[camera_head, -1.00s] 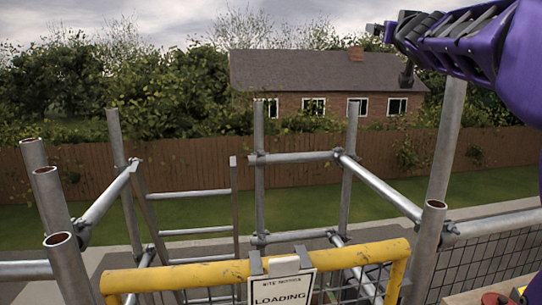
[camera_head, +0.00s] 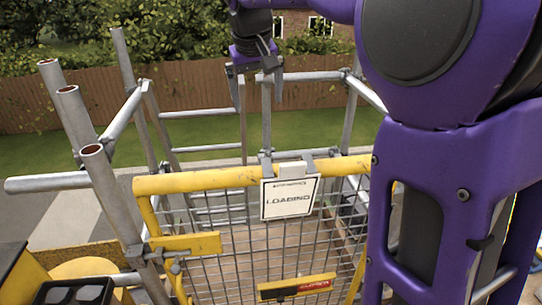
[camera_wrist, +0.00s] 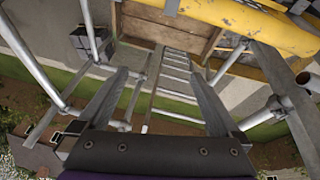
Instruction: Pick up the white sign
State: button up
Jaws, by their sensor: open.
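The white sign (camera_head: 290,199) reads "LOADING" and has a dark border. It hangs upright on the front of a yellow gate, from a pale clip (camera_head: 294,168) over the yellow top rail (camera_head: 200,180). My gripper (camera_head: 258,92) is open and empty, pointing down above and behind the rail, apart from the sign. In the wrist view the two fingers of my gripper (camera_wrist: 160,75) are spread with nothing between them. The yellow rail (camera_wrist: 250,22) crosses the upper right there. I cannot make out the sign in the wrist view.
Scaffold tubes (camera_head: 105,185) stand at the left, and more stand behind the gate. A ladder (camera_head: 200,145) rises behind the gate. Wire mesh (camera_head: 220,240) fills the gate, with a yellow plate (camera_head: 297,287) low on it. My arm covers much of the right side.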

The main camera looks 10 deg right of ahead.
jog(key=s+d+r+m+g+y, duration=0.1)
jog(key=s+d+r+m+g, duration=0.1)
jog(key=s+d+r+g, duration=0.35)
jog(key=shift+t, duration=0.75)
jog(key=f, duration=0.4)
jog(key=s+f+b, duration=0.1)
jog(key=f, duration=0.3)
jog(key=s+d+f+b, duration=0.1)
jog(key=f, duration=0.3)
jog(key=b, duration=0.2)
send_over(287, 184)
jog(key=shift+d+f, duration=0.25)
jog(key=shift+f, duration=1.3)
jog(key=shift+d+f, duration=0.2)
jog(key=shift+f, duration=1.3)
grip_shut()
